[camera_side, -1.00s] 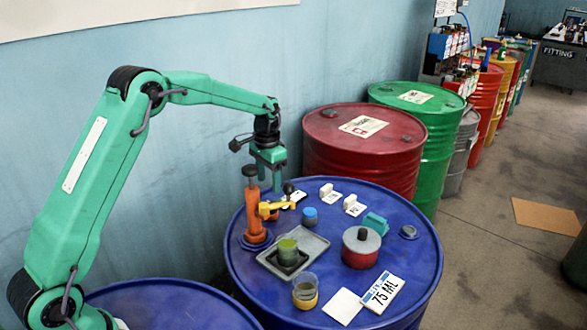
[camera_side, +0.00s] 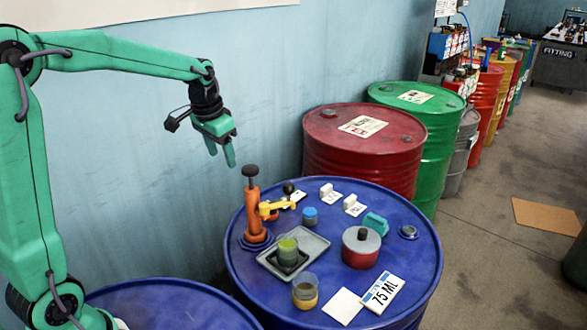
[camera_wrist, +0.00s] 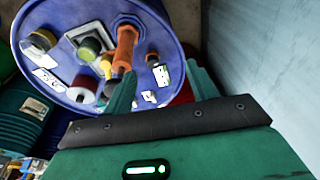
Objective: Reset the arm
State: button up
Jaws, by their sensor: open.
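My gripper (camera_side: 222,156) is open and empty in the side view. It hangs in the air left of and above the orange hand pump (camera_side: 251,212), apart from everything. In the wrist view its two green fingers (camera_wrist: 163,88) are spread, with the blue drum top beyond them. The pump stands upright on the blue drum (camera_side: 340,192), with a dark knob on top and a yellow spout.
Red (camera_side: 365,150) and green (camera_side: 428,130) drums stand behind. A blue wall (camera_side: 120,180) is behind my arm.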

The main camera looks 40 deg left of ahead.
jog(key=s+d+r+t, duration=0.1)
jog(key=s+d, duration=0.4)
jog(key=s, duration=0.5)
jog(key=s+d+r+t, duration=0.1)
jog(key=s+d+t, duration=0.1)
jog(key=s+d, duration=0.4)
jog(key=shift+s+d+r+h, duration=0.2)
jog(key=shift+s+d+h, duration=0.1)
jog(key=shift+s, duration=1.85)
